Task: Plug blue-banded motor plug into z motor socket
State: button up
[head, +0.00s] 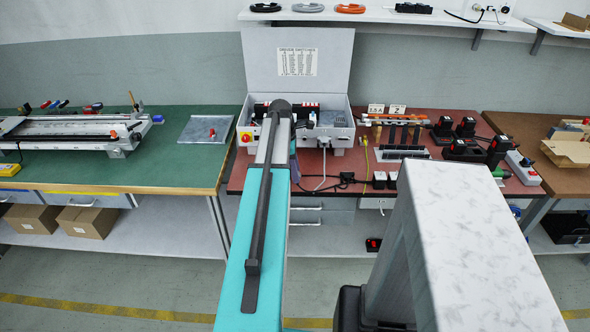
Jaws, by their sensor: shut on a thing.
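My arm reaches forward over the red-brown bench top, and its far joint stands in front of the open grey control box (342,139). My gripper is hidden behind my own arm, so what it holds does not show. I cannot make out the blue-banded motor plug. The z motor socket cannot be told apart either. The front of the control box is partly covered by my arm. A gantry (70,128) with a long rail lies on the green bench at the left.
A yellow-red switch (246,138) sits on the box's left end. Cables and small black adapters (380,180) lie in front of it. Black chargers (465,127) and a power strip (523,168) crowd the right side. A clear panel (206,129) lies on the green bench (180,170), which has free room.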

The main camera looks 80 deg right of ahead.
jog(key=shift+f, duration=0.45)
jog(key=o, duration=1.5)
jog(key=shift+c, duration=0.2)
notch_tip(320, 180, up, 14)
jog(key=w+b, duration=0.1)
jog(key=w, duration=0.1)
jog(key=shift+w+a+f, duration=0.15)
jog(key=shift+w+f, duration=0.1)
jog(key=shift+w, duration=0.05)
